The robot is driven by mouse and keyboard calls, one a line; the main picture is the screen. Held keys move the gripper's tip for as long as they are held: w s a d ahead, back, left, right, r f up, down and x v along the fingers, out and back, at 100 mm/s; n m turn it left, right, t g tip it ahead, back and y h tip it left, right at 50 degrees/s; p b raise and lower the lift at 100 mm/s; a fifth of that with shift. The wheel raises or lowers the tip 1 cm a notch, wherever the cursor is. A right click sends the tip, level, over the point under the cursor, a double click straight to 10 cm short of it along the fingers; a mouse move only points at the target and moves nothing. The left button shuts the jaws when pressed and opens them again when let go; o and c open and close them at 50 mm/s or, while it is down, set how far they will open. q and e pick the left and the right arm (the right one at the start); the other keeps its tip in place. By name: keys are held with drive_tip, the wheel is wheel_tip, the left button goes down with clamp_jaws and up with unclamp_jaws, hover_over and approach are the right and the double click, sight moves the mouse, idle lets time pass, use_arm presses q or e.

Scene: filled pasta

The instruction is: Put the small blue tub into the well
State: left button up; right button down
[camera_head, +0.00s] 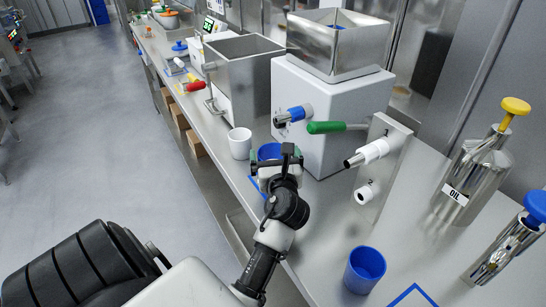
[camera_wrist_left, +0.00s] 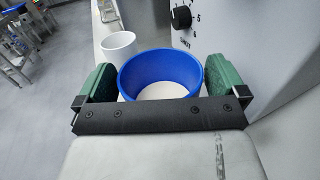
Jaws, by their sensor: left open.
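A blue tub (camera_head: 270,152) stands on the counter by the white machine, partly hidden behind my left gripper (camera_head: 287,158). In the left wrist view this tub (camera_wrist_left: 160,70) is round and open at the top, with a pale inside bottom. It sits between the two green finger pads, which are apart; I cannot tell if either touches it. A second blue tub (camera_head: 364,270) stands at the front of the counter. Which is the smaller is hard to tell. A square steel hopper (camera_head: 338,42) tops the white machine; I cannot tell which opening is the well. My right gripper is out of view.
A white mug (camera_head: 239,143) stands just beyond the tub. The white machine (camera_head: 325,110) with green and blue handles is close on the right. A steel oil can (camera_head: 475,165) stands farther right. A steel tank (camera_head: 245,75) stands farther back. Blue outlines mark the counter.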

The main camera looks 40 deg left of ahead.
use_arm(q)
drive_tip(key=c, duration=1.1)
drive_tip(key=shift+c, duration=1)
